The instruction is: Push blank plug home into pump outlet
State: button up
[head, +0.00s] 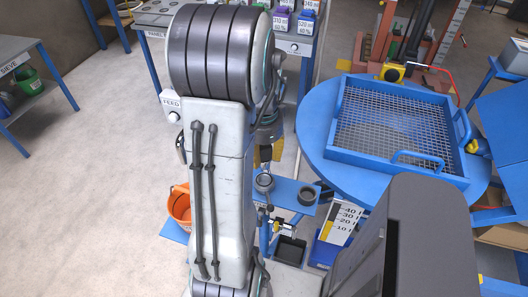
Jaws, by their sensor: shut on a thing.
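My gripper (265,153) shows only in part, past the right edge of my arm, with dark and yellow parts visible. It points down above a small blue shelf and is shut on the blank plug, which my arm and fingers hide. A dark round cup-like piece (264,182) stands on the shelf just below the gripper. I cannot make out the pump outlet for certain, nor whether the plug touches it.
A second dark cup (307,195) sits on the blue shelf (285,188). An orange bucket (180,206) is left of my arm. A round blue table (318,120) with a mesh tray (335,148) stands right.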

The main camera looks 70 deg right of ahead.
jog(key=m, duration=0.3)
jog(key=shift+d, duration=0.1)
jog(key=m, duration=0.4)
jog(key=shift+d+m, duration=0.1)
jog(key=shift+m, duration=0.3)
jog(key=shift+b, duration=0.35)
jog(key=b, duration=0.5)
send_over(264, 176)
jog(key=a, duration=0.2)
jog(key=shift+s+d+f, duration=0.1)
jog(key=shift+s+f, duration=0.05)
jog(key=shift+f, duration=1.3)
jog(key=shift+s+f, duration=0.15)
jog(key=shift+f, duration=1.3)
jog(key=shift+b, duration=0.6)
jog(key=shift+f+b, duration=1.8)
jog(key=shift+f, duration=0.25)
jog(key=o, duration=1.3)
